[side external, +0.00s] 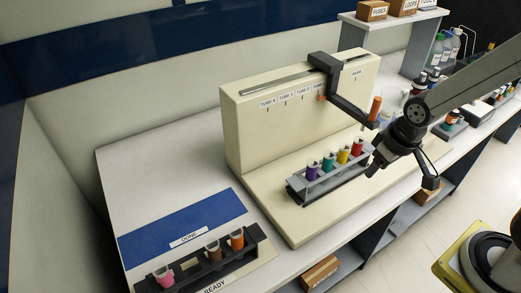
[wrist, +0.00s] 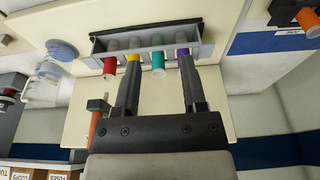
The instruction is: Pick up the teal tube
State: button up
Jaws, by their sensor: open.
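The teal tube (side external: 328,162) stands in a grey rack (side external: 322,184) on the cream base, between a purple tube (side external: 312,171) and a yellow tube (side external: 343,154). A red tube (side external: 357,146) stands at the rack's right end. In the wrist view the teal tube (wrist: 158,64) appears between the two spread fingers of my gripper (wrist: 160,72). In the side view my gripper (side external: 376,164) is just right of the rack, apart from the teal tube. It is open and empty. The lower parts of the tubes are partly hidden by the rack.
A cream upright panel (side external: 245,130) stands behind the rack, with a black slider arm (side external: 345,108) reaching out beside an orange tube (side external: 374,108). A black front rack (side external: 250,240) holds pink, brown and orange tubes. The blue DONE mat (side external: 170,236) is clear.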

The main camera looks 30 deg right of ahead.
aim_at(332, 155)
jog(key=shift+r, duration=0.1)
jog(key=w+r+v, duration=0.1)
jog(key=w+v, duration=0.1)
jog(key=v, duration=0.9)
jog(key=w+d+r+n+t, duration=0.1)
jog(key=w+d+n+t, duration=0.1)
jog(key=w+d+t, duration=0.45)
jog(key=w+d+r+n+t, duration=0.1)
jog(key=w+d+n+t, duration=0.2)
jog(key=w, duration=0.6)
jog(key=s+a+f+n+g+y, duration=0.2)
jog(key=s+f+n+g+y, duration=0.25)
jog(key=y, duration=0.45)
jog(key=shift+m+t, duration=0.25)
jog(key=shift+t, duration=0.25)
jog(key=shift+w+a+f, duration=0.25)
jog(key=shift+a+f, duration=0.05)
jog(key=shift+f, duration=2.5)
jog(key=shift+w+a+f, duration=0.25)
jog(key=shift+f, duration=2.6)
jog(key=shift+w+a+f, duration=0.25)
jog(key=shift+a+f, duration=0.05)
jog(key=shift+f, duration=2.5)
jog(key=shift+a, duration=0.1)
